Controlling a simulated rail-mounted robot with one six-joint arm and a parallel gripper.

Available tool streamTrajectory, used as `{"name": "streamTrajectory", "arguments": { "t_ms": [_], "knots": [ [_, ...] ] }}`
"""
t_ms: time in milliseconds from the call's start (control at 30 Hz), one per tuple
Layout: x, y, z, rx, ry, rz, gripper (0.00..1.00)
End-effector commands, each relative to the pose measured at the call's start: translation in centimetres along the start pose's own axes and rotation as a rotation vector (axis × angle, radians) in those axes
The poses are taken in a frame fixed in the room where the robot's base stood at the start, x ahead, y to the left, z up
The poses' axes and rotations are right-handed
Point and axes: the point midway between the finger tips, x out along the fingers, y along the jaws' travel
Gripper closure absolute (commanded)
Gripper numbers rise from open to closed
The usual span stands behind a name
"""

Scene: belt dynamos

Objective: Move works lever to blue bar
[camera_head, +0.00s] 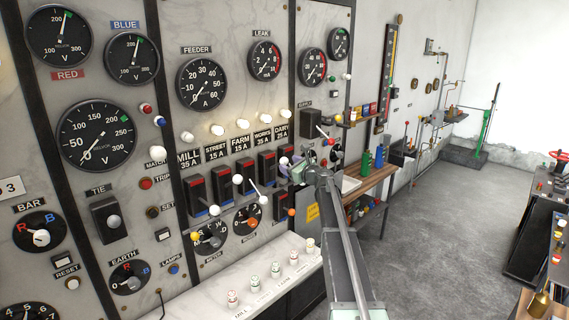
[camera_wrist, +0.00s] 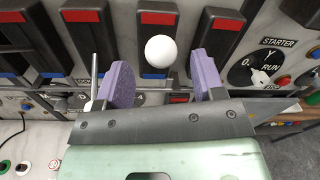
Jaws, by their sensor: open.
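The works lever's black housing (camera_head: 267,163), with a red bar above and a blue bar below, sits under the WORKS 35 A label in the head view. In the wrist view, a white ball knob (camera_wrist: 161,50) stands in front of a housing with a red bar (camera_wrist: 158,18) and a blue bar (camera_wrist: 154,74); it appears to be the works lever. My gripper (camera_wrist: 162,78) is open, one purple pad on each side of the knob, with gaps visible. In the head view my gripper (camera_head: 291,166) is beside the panel, and its arm hides part of that area.
Neighbouring lever housings stand close on both sides, including the mill one (camera_head: 195,194). Other white knobs (camera_head: 238,180) stick out to the left. A starter dial (camera_wrist: 258,67) is to the right. A pale ledge (camera_head: 240,282) runs below the panel.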

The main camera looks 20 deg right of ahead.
Motion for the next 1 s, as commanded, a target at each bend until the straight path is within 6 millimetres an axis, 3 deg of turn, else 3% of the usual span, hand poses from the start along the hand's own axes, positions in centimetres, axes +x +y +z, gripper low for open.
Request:
{"name": "streamTrajectory", "arguments": {
  "t_ms": [33,167,433,833,1000],
  "knots": [
    [1.4,-0.2,-0.1,0.000,0.000,0.000,0.38],
    [3.4,-0.1,0.0,-0.001,0.000,0.001,0.38],
    [3.7,0.0,0.0,-0.001,0.000,-0.001,0.38],
    [3.7,0.0,0.0,-0.001,0.000,0.000,0.99],
    [3.7,0.2,-0.1,-0.001,-0.003,0.001,1.00]
  ]
}}
